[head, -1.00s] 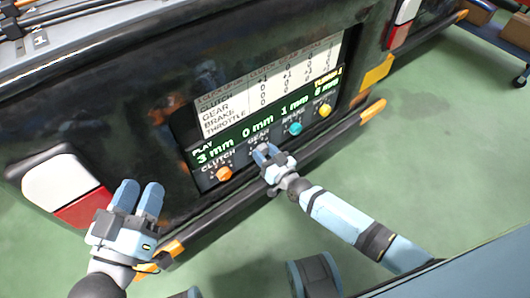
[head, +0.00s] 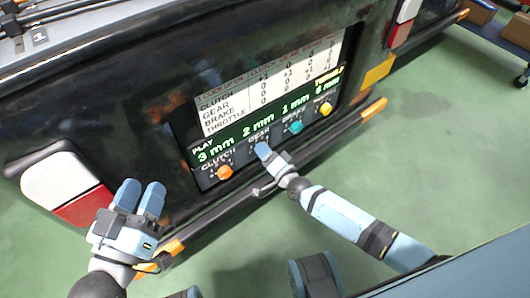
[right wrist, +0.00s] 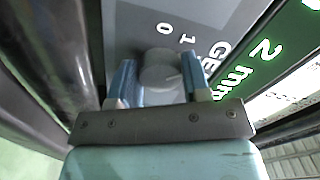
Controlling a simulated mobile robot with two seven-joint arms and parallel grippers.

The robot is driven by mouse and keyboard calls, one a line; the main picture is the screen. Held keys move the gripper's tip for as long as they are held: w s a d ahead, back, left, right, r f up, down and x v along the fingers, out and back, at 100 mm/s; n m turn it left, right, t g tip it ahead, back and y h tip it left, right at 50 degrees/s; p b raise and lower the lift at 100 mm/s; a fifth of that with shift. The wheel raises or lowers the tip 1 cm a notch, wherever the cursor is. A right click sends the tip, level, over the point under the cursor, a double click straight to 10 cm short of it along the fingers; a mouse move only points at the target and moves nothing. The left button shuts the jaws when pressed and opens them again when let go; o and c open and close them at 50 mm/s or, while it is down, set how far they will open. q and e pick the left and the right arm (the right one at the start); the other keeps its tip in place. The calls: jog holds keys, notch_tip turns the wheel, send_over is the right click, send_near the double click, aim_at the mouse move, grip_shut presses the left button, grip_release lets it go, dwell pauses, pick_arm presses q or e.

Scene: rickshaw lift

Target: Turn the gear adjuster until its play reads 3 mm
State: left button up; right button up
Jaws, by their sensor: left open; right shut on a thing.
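The gear adjuster (right wrist: 160,72) is a pale grey knob between the fingers of my right gripper (right wrist: 160,85) in the right wrist view. That gripper is shut on it; in the head view the gripper (head: 264,151) hides the knob. The play display (head: 257,131) reads 3 mm for clutch, 2 mm for gear, 1 mm for brake and 0 mm for throttle. The gear reading 2 mm also shows in the right wrist view (right wrist: 258,65). My left gripper (head: 138,196) is open and empty, beside the red and white lamp, away from the adjusters.
The orange clutch knob (head: 225,172), teal brake knob (head: 296,127) and yellow throttle knob (head: 326,109) sit on the same panel. A printed table (head: 270,85) is above the display. A dark bar with orange ends (head: 373,110) runs below the panel.

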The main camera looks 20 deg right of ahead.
pick_arm(q)
jog(key=f+g+b, duration=0.1)
jog(key=f+b, duration=0.1)
jog(key=f, duration=0.1)
jog(key=f+g+b, duration=0.1)
jog(key=f+b, duration=0.1)
jog(key=f, duration=0.1)
jog(key=shift+d+m, duration=0.2)
jog(key=shift+m, duration=0.2)
pick_arm(e)
jog(key=m, duration=1.1)
pick_arm(q)
jog(key=shift+w+r, duration=0.15)
jog(key=shift+r, duration=0.1)
jog(key=shift+f, duration=0.1)
pick_arm(e)
jog(key=o, duration=0.8)
pick_arm(q)
jog(key=shift+s+f, duration=0.2)
pick_arm(e)
jog(key=shift+o, duration=0.6)
jog(key=shift+r, duration=0.1)
jog(key=shift+s, duration=0.15)
